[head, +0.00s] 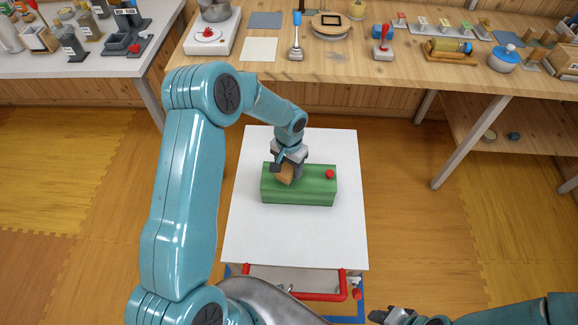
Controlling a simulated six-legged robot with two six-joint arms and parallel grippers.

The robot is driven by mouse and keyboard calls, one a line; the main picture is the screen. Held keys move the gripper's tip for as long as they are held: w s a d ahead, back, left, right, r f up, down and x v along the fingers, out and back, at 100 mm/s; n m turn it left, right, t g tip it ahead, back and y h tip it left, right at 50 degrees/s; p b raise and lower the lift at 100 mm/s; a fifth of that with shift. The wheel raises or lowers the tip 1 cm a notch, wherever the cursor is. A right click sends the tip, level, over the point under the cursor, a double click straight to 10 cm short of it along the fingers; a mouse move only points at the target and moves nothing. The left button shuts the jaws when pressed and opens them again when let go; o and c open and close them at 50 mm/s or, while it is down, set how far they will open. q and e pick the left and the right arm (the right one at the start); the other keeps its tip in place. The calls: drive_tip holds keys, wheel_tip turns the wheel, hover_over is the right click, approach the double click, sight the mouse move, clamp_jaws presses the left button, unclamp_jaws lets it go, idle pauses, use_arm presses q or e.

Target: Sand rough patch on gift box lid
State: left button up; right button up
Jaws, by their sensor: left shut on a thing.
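A green gift box (315,190) with a red knob (330,174) on its top stands on a white table top (258,236) in front of me. My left gripper (289,171) is over the left part of the box lid, pointing down. It is shut on a tan block (284,176), which is at the lid's top surface, tilted; I cannot tell whether it touches. The rough patch cannot be made out; the block and gripper cover that part of the lid. My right gripper (385,315) is low at the bottom edge, partly cut off, away from the box.
A long wooden workbench (340,70) behind holds a hammer (296,38), a red-handled stamp (382,45), a blue-lidded jar (504,58) and other items. A grey-white table (40,70) with jars stands at the back left. The white top around the box is clear.

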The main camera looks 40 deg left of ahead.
sight(269, 175)
use_arm(q)
drive_tip(key=shift+s+a+b, duration=0.1)
drive_tip(key=shift+s+a, duration=0.45)
drive_tip(key=shift+a, duration=0.35)
drive_tip(key=shift+s+a+b, duration=0.1)
drive_tip(key=shift+s+a, duration=0.45)
drive_tip(key=shift+a, duration=0.35)
drive_tip(key=shift+s+a+b, duration=0.1)
drive_tip(key=shift+s+a, duration=0.45)
drive_tip(key=shift+a, duration=0.35)
drive_tip(key=shift+f+b, duration=0.85)
drive_tip(key=shift+b, duration=0.05)
drive_tip(key=shift+w+d+f+b, duration=0.1)
drive_tip(key=shift+w+d+b, duration=0.35)
drive_tip(key=shift+d, duration=0.35)
drive_tip(key=shift+w+d, duration=0.65)
drive_tip(key=shift+d, duration=0.35)
drive_tip(key=shift+b, duration=0.35)
